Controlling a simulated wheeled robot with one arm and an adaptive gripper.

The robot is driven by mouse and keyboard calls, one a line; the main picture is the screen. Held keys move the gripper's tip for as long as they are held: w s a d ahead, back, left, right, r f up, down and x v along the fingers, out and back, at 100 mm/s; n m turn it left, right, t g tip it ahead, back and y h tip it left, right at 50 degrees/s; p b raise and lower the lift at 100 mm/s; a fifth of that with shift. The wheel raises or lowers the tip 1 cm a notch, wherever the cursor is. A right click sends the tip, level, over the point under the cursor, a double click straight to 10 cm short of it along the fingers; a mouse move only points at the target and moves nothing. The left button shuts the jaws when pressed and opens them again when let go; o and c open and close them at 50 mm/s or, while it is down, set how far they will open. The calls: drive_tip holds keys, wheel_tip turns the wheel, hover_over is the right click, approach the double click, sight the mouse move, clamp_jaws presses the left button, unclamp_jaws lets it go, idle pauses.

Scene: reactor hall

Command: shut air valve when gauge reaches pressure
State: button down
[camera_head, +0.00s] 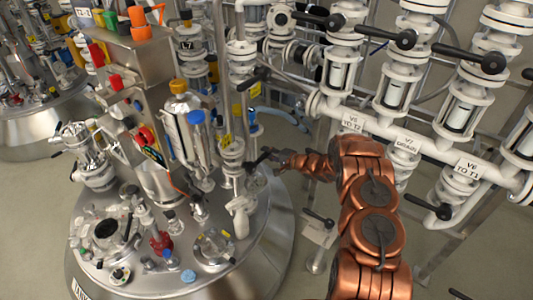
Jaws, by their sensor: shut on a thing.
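My copper-coloured arm reaches in from the lower right, and my gripper (279,159) is at the right edge of the vessel's fittings. It is shut on a small black valve lever (260,158), on a white fitting above the steel vessel lid. I cannot read a label on this valve, so I cannot tell for sure that it is the air valve. A small dark display with coloured marks (154,155) is on the left of the fittings. I cannot tell whether it is the gauge, and no pressure reading is legible.
A steel reactor vessel (275,225) carries crowded glass and metal fittings. At right, a white pipe manifold (435,150) has several black levers and labels V6, V7 and V8. A steel box (130,55) holds coloured parts at upper left. Floor shows at lower right.

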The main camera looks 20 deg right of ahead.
drive_tip(key=shift+d+f, duration=0.1)
drive_tip(key=shift+f, duration=0.05)
drive_tip(key=c, duration=1)
unclamp_jaws()
drive_tip(key=v, duration=1.2)
